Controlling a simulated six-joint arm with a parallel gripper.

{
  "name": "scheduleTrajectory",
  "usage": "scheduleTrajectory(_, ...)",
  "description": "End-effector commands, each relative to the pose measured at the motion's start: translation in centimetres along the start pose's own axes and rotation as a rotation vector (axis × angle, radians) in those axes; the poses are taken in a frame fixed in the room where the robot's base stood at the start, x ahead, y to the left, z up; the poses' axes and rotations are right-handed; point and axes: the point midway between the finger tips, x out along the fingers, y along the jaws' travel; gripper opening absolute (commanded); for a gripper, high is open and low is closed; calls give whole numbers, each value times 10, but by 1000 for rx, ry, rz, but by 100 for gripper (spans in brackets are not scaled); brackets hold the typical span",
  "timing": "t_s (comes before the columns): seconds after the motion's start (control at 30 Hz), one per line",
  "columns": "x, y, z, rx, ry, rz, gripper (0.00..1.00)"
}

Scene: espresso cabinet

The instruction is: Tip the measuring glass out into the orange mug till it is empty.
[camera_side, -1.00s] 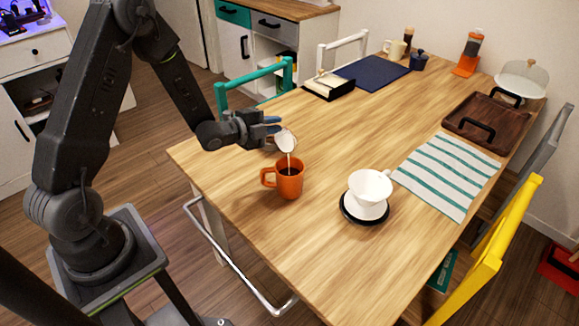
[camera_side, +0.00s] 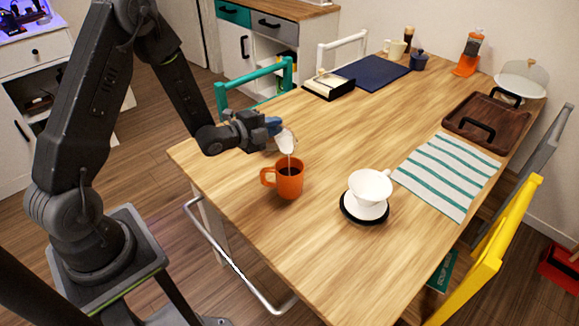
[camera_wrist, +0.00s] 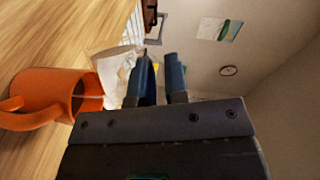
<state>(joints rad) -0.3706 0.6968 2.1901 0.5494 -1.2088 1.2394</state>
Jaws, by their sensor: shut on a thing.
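The orange mug (camera_side: 289,179) stands upright on the wooden table, its handle to the left. Dark contents show inside it. My gripper (camera_side: 274,127) is shut on the measuring glass (camera_side: 286,143), which is tipped with its mouth down above the mug. A thin pale stream runs from the glass toward the mug's opening. In the wrist view, the mug (camera_wrist: 50,98) is at the left, and the pale glass (camera_wrist: 116,70) is beside the blue fingers (camera_wrist: 162,78), partly hidden by them. How much is left in the glass is hard to tell.
A white dripper (camera_side: 369,187) on a black base stands right of the mug. A striped cloth (camera_side: 446,175) and a brown tray (camera_side: 487,122) lie farther right. The table between the mug and the box is clear.

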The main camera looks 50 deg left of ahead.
Motion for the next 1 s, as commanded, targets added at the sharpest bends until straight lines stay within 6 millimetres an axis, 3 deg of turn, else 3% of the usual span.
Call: scheduleTrajectory(1.0, -5, -2, -12, 102, -6, -47, 0)
